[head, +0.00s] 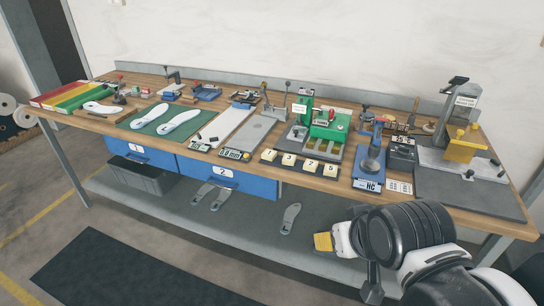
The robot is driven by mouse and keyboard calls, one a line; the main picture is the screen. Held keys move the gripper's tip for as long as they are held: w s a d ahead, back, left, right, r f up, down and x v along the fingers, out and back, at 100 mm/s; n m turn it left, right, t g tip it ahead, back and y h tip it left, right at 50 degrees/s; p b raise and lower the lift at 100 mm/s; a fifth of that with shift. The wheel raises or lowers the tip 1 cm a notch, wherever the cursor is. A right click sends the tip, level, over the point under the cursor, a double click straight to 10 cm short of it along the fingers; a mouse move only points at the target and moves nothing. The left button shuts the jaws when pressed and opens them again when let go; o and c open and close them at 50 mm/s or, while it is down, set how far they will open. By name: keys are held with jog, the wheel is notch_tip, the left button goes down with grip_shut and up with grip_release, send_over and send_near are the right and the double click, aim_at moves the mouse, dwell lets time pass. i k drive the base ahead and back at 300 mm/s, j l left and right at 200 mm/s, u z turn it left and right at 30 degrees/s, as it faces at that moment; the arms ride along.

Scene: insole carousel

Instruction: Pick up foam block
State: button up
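Several small cream blocks marked with numbers stand in a row at the table's front edge; one of them is a cream block (288,160). I cannot tell for sure whether these are the foam blocks. My gripper (335,242) is at the lower right, in front of the table and apart from the row. A yellow piece (323,242) shows at its tip; I cannot tell whether it is a held block or part of the gripper. The far side of the gripper is hidden, so its opening does not show.
The wooden workbench (110,127) is crowded with tools. A green press (330,122) stands behind the row, a blue press (371,165) to its right, and a grey stand with a yellow clamp (463,148) at the far right.

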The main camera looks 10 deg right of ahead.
aim_at(270, 155)
jog(key=i+j+z, duration=0.15)
jog(key=i, duration=0.45)
jog(key=i+j+z, duration=0.2)
jog(key=i, duration=0.4)
